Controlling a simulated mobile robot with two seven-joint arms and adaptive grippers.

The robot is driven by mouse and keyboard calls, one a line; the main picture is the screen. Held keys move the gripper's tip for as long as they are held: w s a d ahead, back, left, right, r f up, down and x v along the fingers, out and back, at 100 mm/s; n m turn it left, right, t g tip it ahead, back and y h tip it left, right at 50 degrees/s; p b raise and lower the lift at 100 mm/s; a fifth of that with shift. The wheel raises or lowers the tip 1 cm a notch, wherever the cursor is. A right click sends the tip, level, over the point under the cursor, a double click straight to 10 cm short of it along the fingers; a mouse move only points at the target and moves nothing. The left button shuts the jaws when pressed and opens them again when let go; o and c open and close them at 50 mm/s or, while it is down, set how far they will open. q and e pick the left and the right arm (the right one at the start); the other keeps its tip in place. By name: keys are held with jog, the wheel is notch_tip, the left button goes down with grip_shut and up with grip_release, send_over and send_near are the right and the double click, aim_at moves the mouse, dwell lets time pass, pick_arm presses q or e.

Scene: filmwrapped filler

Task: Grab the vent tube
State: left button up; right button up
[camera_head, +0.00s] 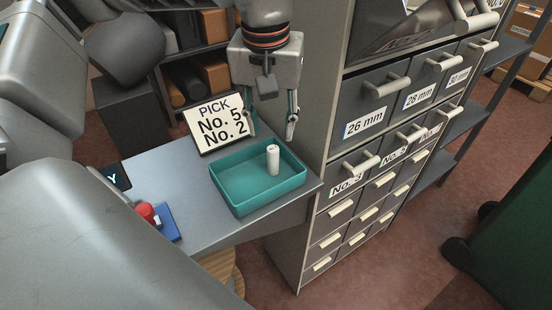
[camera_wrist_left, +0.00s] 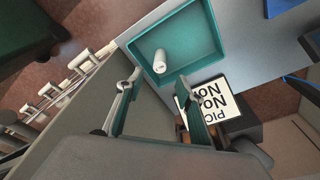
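A short white tube (camera_head: 273,159), the only loose tube I see, stands upright in the teal tray (camera_head: 232,200), towards its back right. I take it as the vent tube. It also shows in the left wrist view (camera_wrist_left: 160,61), in the tray (camera_wrist_left: 205,20). My left gripper (camera_head: 271,133) hangs above and behind the tray, fingers spread, with nothing between them. In the left wrist view the open fingers (camera_wrist_left: 157,88) lie apart, with the tube beyond their tips. My right gripper is not in view.
A sign (camera_head: 219,122) reading "PICK No. 5 No. 2" leans behind the tray. A drawer cabinet (camera_head: 310,215) stands close on the right of the grey table (camera_head: 175,178). A red button on a blue base (camera_head: 165,222) sits at the table's left.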

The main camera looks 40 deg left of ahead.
aim_at(273, 149)
pick_arm(q)
jog(key=f, duration=0.5)
jog(key=w+f+b, duration=0.1)
jog(key=f, duration=0.1)
jog(key=shift+a+f, duration=0.15)
jog(key=shift+a, duration=0.05)
grip_shut()
